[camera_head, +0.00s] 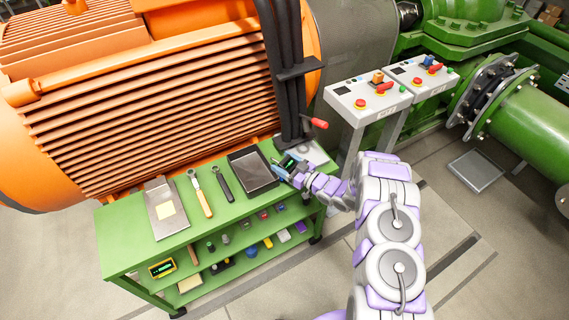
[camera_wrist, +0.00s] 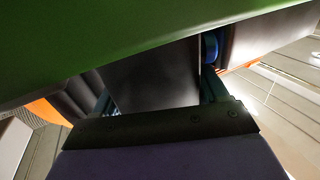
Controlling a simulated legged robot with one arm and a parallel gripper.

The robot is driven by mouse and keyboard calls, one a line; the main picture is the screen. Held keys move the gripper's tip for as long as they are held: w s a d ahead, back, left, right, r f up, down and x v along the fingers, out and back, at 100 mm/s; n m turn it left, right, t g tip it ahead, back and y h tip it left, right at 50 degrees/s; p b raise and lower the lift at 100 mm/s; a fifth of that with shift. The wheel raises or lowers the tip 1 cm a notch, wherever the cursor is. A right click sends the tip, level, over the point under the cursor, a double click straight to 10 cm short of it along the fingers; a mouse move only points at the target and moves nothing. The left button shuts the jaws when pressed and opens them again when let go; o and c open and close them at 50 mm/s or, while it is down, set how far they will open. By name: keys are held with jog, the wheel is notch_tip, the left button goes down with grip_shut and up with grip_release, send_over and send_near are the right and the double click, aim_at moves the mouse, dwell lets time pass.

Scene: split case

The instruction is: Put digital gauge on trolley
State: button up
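The green trolley (camera_head: 128,235) stands in front of the orange motor. My gripper (camera_head: 284,172) is low over the right end of its top, beside a black tray. In the wrist view my gripper (camera_wrist: 160,97) has its teal fingers apart, with a dark flat surface (camera_wrist: 150,75) filling the gap. I cannot tell whether this surface is held or lies behind the fingers. A small dark bluish shape (camera_head: 290,162) shows at the fingers in the head view; I cannot make out a gauge there. A yellow device with a green display (camera_head: 162,268) sits on a lower shelf.
Several small items crowd the lower shelves. Black pipes (camera_head: 290,75) rise behind my gripper. Two control panels (camera_head: 367,98) stand to the right.

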jog(key=o, duration=0.3)
jog(key=shift+d, duration=0.2)
jog(key=shift+o, duration=0.5)
jog(key=shift+d+r, duration=0.2)
jog(key=shift+d, duration=0.15)
jog(key=p+v, duration=0.2)
jog(key=v, duration=0.9)
jog(key=shift+s, duration=0.35)
jog(key=shift+d+f, duration=0.1)
